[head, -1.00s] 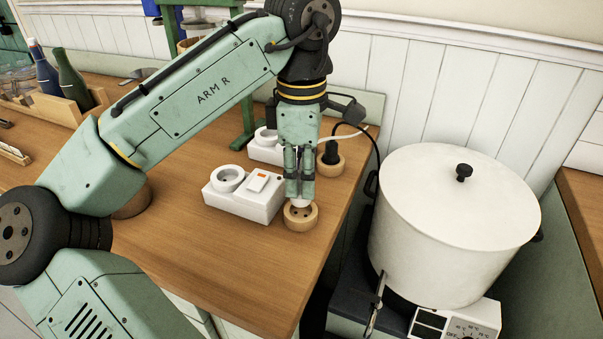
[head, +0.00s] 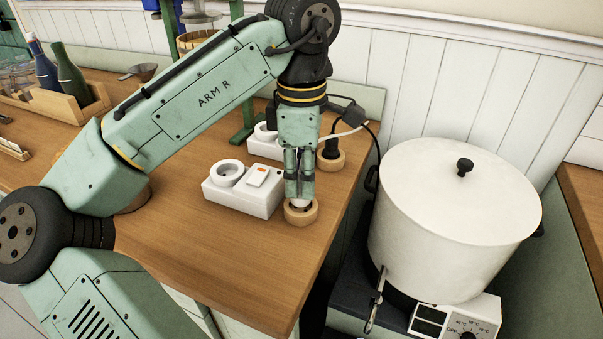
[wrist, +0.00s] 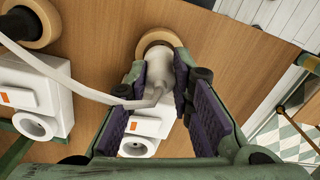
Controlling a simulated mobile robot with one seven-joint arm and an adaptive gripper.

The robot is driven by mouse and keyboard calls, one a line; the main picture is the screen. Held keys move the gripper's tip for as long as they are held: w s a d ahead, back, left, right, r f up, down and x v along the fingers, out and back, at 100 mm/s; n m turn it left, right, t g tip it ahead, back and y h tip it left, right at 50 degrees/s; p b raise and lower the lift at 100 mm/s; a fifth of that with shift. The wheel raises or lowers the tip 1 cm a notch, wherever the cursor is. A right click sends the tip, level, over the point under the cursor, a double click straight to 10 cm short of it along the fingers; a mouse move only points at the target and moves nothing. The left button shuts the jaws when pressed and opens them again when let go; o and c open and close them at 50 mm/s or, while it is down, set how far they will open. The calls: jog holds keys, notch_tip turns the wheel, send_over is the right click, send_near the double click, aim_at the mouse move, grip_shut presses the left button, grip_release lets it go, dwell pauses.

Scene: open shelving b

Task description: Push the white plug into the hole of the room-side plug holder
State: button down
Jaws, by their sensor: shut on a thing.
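My gripper (head: 300,195) points down and is shut on the white plug (wrist: 157,75), with the purple finger pads on both sides of it. The white cord runs from the plug to the left in the wrist view. The room-side plug holder (head: 300,219), a round wooden ring, stands on the counter right under the fingertips; it also shows in the wrist view (wrist: 146,42). The plug's lower end is at the holder's opening, within the ring as seen. The fingers and plug hide the hole, so how deep the plug sits cannot be told.
A white socket box with an orange-marked switch (head: 242,201) stands just left of the holder. A second wooden holder (head: 329,168) with a black plug (head: 331,149) is behind. A large white pot (head: 450,230) stands right, past the counter edge. Front counter (head: 240,260) is clear.

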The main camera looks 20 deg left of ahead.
jog(key=shift+f, duration=0.95)
dwell(1.8)
jog(key=c, duration=1.3)
grip_release()
jog(key=shift+c, duration=0.2)
jog(key=o, duration=0.3)
jog(key=shift+o, duration=0.2)
jog(key=shift+r+p, duration=0.15)
jog(key=shift+p, duration=0.2)
notch_tip(320, 180, up, 5)
jog(key=p, duration=0.5)
jog(key=shift+r+p, duration=0.45)
jog(key=shift+r, duration=0.4)
